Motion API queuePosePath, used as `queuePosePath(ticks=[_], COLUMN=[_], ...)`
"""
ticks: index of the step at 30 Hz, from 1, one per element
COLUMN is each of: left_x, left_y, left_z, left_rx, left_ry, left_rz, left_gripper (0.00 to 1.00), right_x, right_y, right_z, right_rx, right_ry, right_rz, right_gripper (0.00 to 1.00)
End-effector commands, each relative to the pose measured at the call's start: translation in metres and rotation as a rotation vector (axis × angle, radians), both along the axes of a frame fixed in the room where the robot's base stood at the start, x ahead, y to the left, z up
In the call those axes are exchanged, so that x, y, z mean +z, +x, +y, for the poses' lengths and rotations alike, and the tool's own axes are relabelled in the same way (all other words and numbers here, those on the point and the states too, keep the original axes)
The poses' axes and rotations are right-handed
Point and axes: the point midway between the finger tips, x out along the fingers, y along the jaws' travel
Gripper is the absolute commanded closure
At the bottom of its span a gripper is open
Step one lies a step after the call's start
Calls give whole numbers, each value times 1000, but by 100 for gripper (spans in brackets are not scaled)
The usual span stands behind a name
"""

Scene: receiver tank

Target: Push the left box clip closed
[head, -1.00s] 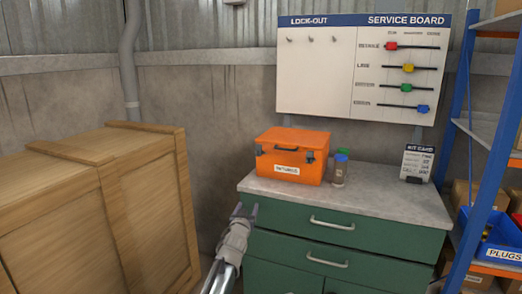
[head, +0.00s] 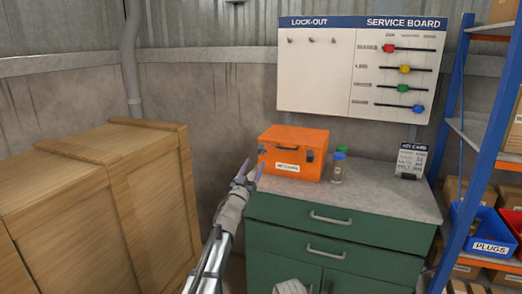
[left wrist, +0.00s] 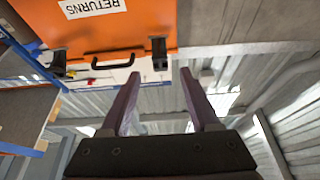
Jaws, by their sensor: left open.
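The orange box (head: 294,165) with a "RETURNS" label stands on the grey top of the green cabinet. Its left clip (head: 261,149) is a small dark piece at the front's left edge. The left wrist view is upside down, so this left clip (left wrist: 160,53) shows there right of the handle. My left gripper (head: 253,170) is open and empty, in front of the box's left end. In the left wrist view, its fingers (left wrist: 160,78) point towards the left clip, apparently without touching it. I cannot tell how far the clip stands open.
The right clip (head: 309,155) and dark handle (head: 287,149) are on the same front. Bottles (head: 338,167) stand close to the box's right. A wooden crate (head: 90,200) is on the left, a blue-posted shelf (head: 487,130) on the right. The cabinet top (head: 385,195) is mostly clear.

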Motion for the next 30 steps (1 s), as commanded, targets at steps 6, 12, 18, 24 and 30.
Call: queuePosePath(ticks=[6, 12, 18, 24, 30], left_x=[2, 11, 23, 31, 30], left_y=[3, 21, 48, 68, 68], left_z=[-1, -6, -15, -22, -23], left_rx=[-2, -2, -2, -2, -2], left_ry=[0, 0, -1, 0, 0], left_rz=[-3, -2, -2, -2, -2], left_gripper=[38, 38, 38, 38, 38], right_x=[2, 10, 23, 30, 30], right_y=[0, 0, 0, 0, 0], right_z=[0, 0, 0, 0, 0], right_rx=[0, 0, 0, 0, 0], right_ry=[0, 0, 0, 0, 0], right_rz=[0, 0, 0, 0, 0], right_gripper=[38, 38, 38, 38, 38])
